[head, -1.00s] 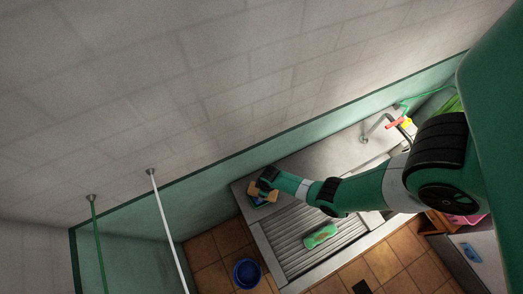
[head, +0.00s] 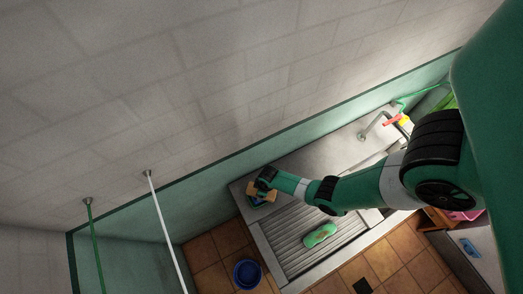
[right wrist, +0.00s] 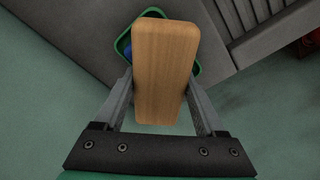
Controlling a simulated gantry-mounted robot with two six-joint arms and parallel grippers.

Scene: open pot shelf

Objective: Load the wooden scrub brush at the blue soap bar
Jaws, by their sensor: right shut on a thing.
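The wooden scrub brush (right wrist: 165,70) is a tan block held lengthwise between the fingers of my right gripper (right wrist: 162,105). In the head view my right gripper (head: 263,182) is at the left end of the steel counter, with the brush (head: 262,189) beneath it. The blue soap bar (right wrist: 127,53) shows as a small blue patch beside and below the brush, inside a green-rimmed dish (right wrist: 121,44). The brush covers most of the soap and dish. I cannot tell whether the brush touches the soap. The left gripper is not in view.
The steel counter (head: 283,160) has a ribbed drainboard (head: 296,243) with a green object (head: 320,236) lying on it. A tap (head: 368,133) stands to the right along the wall. A blue bucket (head: 247,273) stands on the tiled floor below.

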